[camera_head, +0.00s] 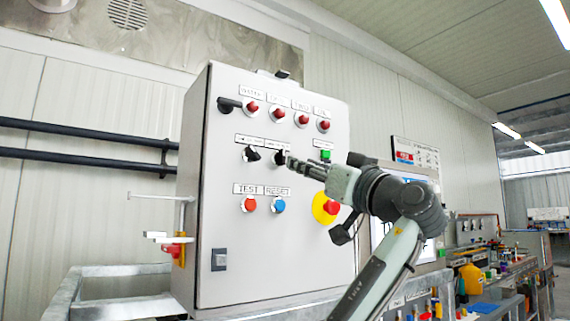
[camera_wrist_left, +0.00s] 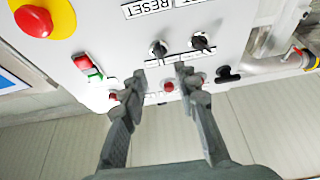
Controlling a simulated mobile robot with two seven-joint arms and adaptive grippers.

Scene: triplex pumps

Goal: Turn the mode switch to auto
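A grey control cabinet (camera_head: 222,260) carries two black rotary switches side by side, a left one (camera_head: 252,155) and a right one (camera_head: 280,157). Their labels are too small to read, so I cannot tell which is the mode switch. In the upside-down left wrist view the right switch (camera_wrist_left: 158,48) and left switch (camera_wrist_left: 200,40) both show tilted handles. My left gripper (camera_head: 290,161) is close to the right switch, overlapping it in the head view. In the wrist view its fingers (camera_wrist_left: 160,78) are apart, with nothing held; the right switch lies just beyond the gap. My right gripper is not in view.
Red lamps (camera_head: 277,112) line the cabinet's top beside a black handle (camera_head: 229,104). Below are an orange-red TEST button (camera_head: 249,204), a blue RESET button (camera_head: 278,205) and a yellow-backed red emergency stop (camera_head: 331,207). A green button (camera_head: 326,157) sits right. Metal railings (camera_head: 120,270) stand left.

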